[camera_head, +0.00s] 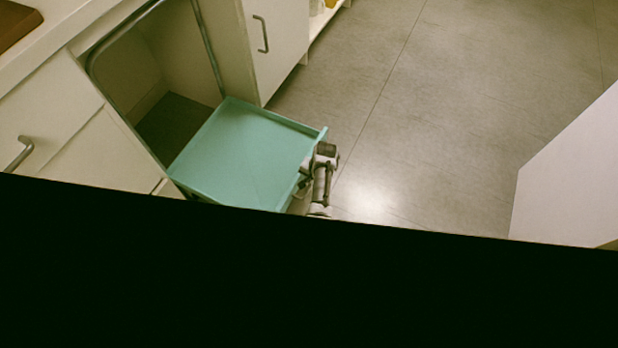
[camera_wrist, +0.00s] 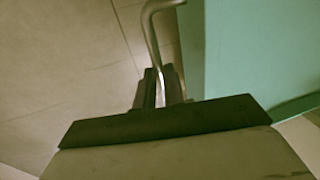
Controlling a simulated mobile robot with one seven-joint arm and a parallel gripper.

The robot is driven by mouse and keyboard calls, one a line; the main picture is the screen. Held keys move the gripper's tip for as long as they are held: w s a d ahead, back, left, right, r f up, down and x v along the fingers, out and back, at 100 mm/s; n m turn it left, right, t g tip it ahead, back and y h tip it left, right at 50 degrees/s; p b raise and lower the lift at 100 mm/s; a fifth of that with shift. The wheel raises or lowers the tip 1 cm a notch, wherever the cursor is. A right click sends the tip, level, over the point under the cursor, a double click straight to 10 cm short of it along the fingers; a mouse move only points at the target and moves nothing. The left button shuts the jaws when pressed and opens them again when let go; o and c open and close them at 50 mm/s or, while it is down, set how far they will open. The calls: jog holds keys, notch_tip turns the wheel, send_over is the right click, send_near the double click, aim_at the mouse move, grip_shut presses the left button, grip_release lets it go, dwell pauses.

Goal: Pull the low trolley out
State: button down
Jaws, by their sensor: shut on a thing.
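The low trolley (camera_head: 245,152) is a teal, flat-topped box with a thin raised rim. It stands largely out of an open bay (camera_head: 165,70) under the counter, its back end at the bay's mouth. My gripper (camera_head: 306,180) is at the trolley's front, beside the front right edge. In the wrist view my gripper (camera_wrist: 161,88) is shut on a bent metal handle (camera_wrist: 150,32), next to the trolley's teal face (camera_wrist: 255,55). The trolley's lower parts and wheels are hidden.
White cabinets with bar handles stand left of the bay (camera_head: 50,140) and right of it (camera_head: 272,40). Open grey floor (camera_head: 430,110) lies to the right of the trolley. A pale panel (camera_head: 575,180) stands at the far right. Black covers the lower head view.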

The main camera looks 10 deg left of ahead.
jog(key=shift+s+d, duration=0.1)
jog(key=shift+d, duration=0.2)
jog(key=c, duration=1.5)
grip_release()
jog(key=r+p, duration=0.1)
jog(key=r, duration=0.3)
jog(key=d+r+p, duration=0.1)
jog(key=r, duration=0.4)
jog(key=s+d+r+p, duration=0.1)
jog(key=r, duration=0.3)
jog(key=shift+d+r+p, duration=0.2)
jog(key=shift+r+p, duration=0.05)
jog(key=shift+p, duration=0.15)
jog(key=shift+w, duration=0.1)
